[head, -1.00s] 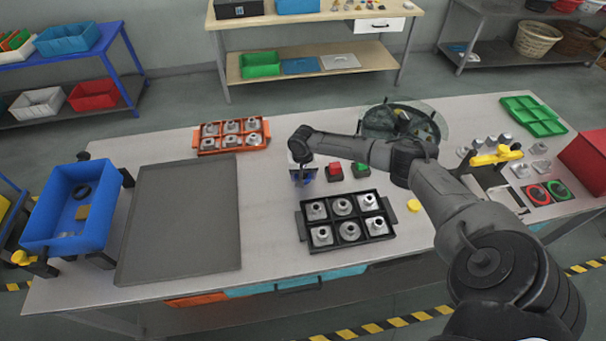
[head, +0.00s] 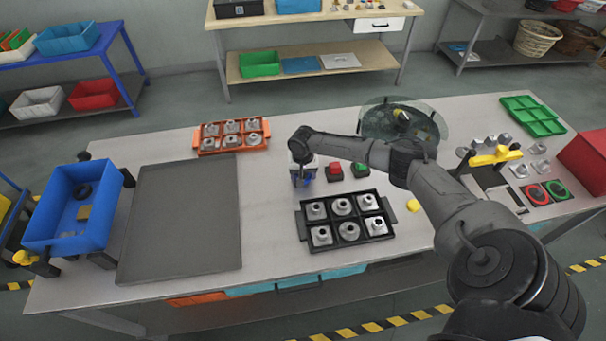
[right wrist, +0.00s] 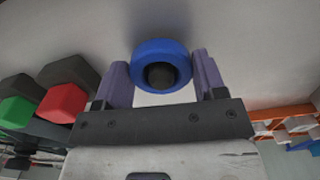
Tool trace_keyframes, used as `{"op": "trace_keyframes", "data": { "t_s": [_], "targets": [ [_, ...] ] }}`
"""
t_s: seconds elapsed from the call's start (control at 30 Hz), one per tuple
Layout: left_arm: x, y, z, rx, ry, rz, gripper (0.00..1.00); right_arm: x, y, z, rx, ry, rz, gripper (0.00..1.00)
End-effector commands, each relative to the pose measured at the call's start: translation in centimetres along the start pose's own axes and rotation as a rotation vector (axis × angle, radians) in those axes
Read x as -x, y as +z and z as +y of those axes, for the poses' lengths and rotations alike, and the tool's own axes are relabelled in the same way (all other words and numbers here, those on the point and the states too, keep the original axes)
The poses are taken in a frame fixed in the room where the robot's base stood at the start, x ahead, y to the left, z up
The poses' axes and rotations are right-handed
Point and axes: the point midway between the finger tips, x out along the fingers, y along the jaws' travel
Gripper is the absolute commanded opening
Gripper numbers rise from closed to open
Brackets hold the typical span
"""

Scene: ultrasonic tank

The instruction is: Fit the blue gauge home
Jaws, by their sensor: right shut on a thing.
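The gauge is a round blue ring with a dark centre. In the head view my gripper mostly hides it. I cannot tell whether the gauge touches the table. The black tray (head: 305,234) holds several metal fittings in its compartments. My left gripper is not in view.
A red button (head: 334,168) and a green button (head: 360,168) stand close to the right of my gripper. An orange tray (head: 204,152) of metal parts lies behind left. A round glass-covered thing (head: 380,122) stands behind my right arm. A grey mat (head: 182,220) lies at left.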

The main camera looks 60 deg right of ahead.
Motion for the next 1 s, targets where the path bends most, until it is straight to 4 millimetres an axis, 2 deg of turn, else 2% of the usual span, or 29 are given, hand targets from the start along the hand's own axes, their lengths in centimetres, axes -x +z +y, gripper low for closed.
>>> {"op": "trace_keyframes", "data": {
  "t_s": [0.37, 0.4, 0.7, 1.0],
  "targets": [
    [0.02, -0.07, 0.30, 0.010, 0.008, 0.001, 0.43, -0.08, 0.01, 0.03, 0.000, 0.001, 0.000, 0.33],
    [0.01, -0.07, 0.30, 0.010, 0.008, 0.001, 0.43, -0.09, 0.02, 0.03, 0.000, 0.001, 0.000, 0.65],
    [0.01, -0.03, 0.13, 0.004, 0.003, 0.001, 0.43, -0.07, 0.02, 0.02, 0.000, 0.001, 0.000, 0.94],
    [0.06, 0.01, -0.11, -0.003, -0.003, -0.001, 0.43, 0.24, 0.03, 0.02, 0.001, 0.001, -0.001, 0.94]
  ]
}}
